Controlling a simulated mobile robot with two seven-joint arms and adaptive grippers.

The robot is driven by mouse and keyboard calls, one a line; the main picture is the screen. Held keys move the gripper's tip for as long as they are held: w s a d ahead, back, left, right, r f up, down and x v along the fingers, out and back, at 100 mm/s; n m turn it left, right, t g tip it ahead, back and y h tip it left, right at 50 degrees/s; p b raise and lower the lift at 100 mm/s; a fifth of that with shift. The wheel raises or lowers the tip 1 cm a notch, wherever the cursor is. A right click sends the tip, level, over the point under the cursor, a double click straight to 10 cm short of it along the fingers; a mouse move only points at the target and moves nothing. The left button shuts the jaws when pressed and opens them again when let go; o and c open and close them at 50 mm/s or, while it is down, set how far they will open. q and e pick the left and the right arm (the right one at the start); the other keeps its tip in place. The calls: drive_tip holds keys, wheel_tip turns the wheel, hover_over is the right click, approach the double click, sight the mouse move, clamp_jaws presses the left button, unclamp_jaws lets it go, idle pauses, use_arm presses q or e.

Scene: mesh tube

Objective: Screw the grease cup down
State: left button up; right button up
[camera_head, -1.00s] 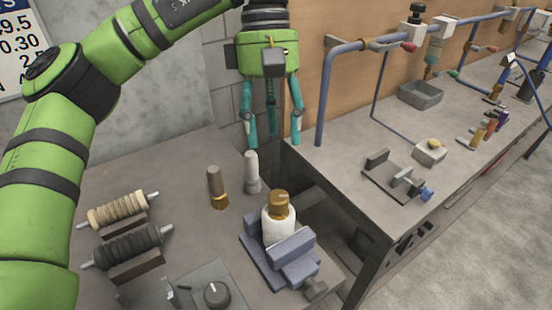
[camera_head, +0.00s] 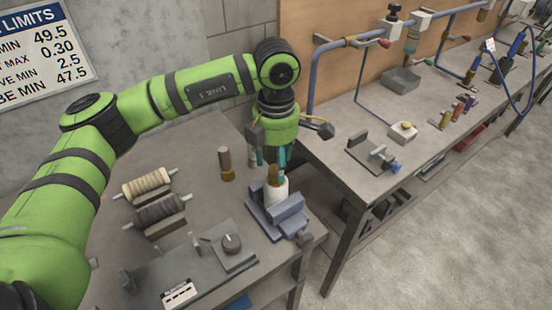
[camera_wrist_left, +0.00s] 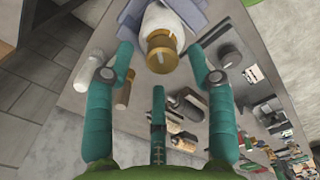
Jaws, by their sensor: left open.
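The brass grease cup (camera_head: 273,174) sits on top of a white cylindrical body (camera_head: 279,190), which stands upright in a blue-grey vise (camera_head: 277,217) on the near bench. In the left wrist view the brass cup (camera_wrist_left: 160,52) and the white body (camera_wrist_left: 162,22) show at the top. My left gripper (camera_head: 271,168) has teal fingers, spread open and pointing down at the cup. In the left wrist view the fingers of this gripper (camera_wrist_left: 160,62) are apart on either side of the cup, with gaps visible. The fingers partly hide the cup in the head view. My right gripper is not visible.
A brown-and-brass brush-like piece (camera_head: 226,164) and a pale one (camera_head: 253,156) stand beside the vise. Two rollers (camera_head: 147,185) lie to the left. A second bench (camera_head: 430,130) with pipes stands right.

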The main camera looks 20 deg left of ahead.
use_arm(q)
drive_tip(key=shift+s+f, duration=0.1)
drive_tip(key=shift+f, duration=0.75)
clamp_jaws()
drive_tip(key=shift+f+n+b, duration=0.2)
drive_tip(key=shift+n+b, duration=0.2)
drive_tip(key=shift+b, duration=0.15)
drive_tip(key=shift+n, duration=0.3)
drive_tip(key=shift+r, duration=0.25)
unclamp_jaws()
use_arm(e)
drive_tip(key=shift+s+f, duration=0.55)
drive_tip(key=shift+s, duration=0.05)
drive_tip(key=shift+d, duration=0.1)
